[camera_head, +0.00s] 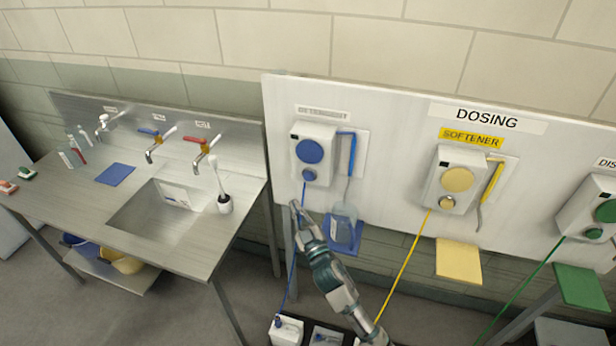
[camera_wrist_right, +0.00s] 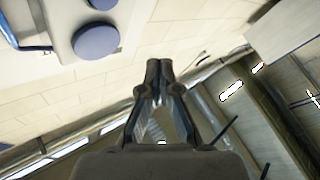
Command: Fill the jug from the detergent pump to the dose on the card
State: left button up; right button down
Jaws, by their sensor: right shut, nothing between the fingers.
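The detergent pump (camera_head: 327,137) is a white box on the dosing board with a large blue disc (camera_head: 310,152) and a smaller blue button (camera_head: 308,174). A blue spout runs down its right side. The clear jug (camera_head: 345,212) stands below the spout on a blue shelf (camera_head: 356,247); its fill level cannot be made out. My right gripper (camera_head: 295,205) is shut and empty, below the pump and left of the jug. In the right wrist view the fingertips (camera_wrist_right: 158,66) meet, with the blue discs (camera_wrist_right: 96,42) at upper left. No readable dose card shows. My left gripper is out of view.
A softener pump (camera_head: 458,180) and a green-button pump (camera_head: 594,212) hang further right. Yellow (camera_head: 458,260) and green (camera_head: 581,287) shelves jut out below them. A steel sink bench (camera_head: 95,195) stands left. Hoses run down to canisters on the floor.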

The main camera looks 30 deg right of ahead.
aim_at(309, 176)
jog(key=shift+r, duration=0.15)
jog(key=w+d+b, duration=0.1)
jog(key=w+d, duration=0.4)
jog(key=d, duration=0.1)
jog(key=shift+w+d, duration=0.3)
jog(key=shift+d, duration=0.1)
dwell(1.6)
jog(key=shift+w+d+r, duration=0.1)
jog(key=shift+w+d, duration=0.15)
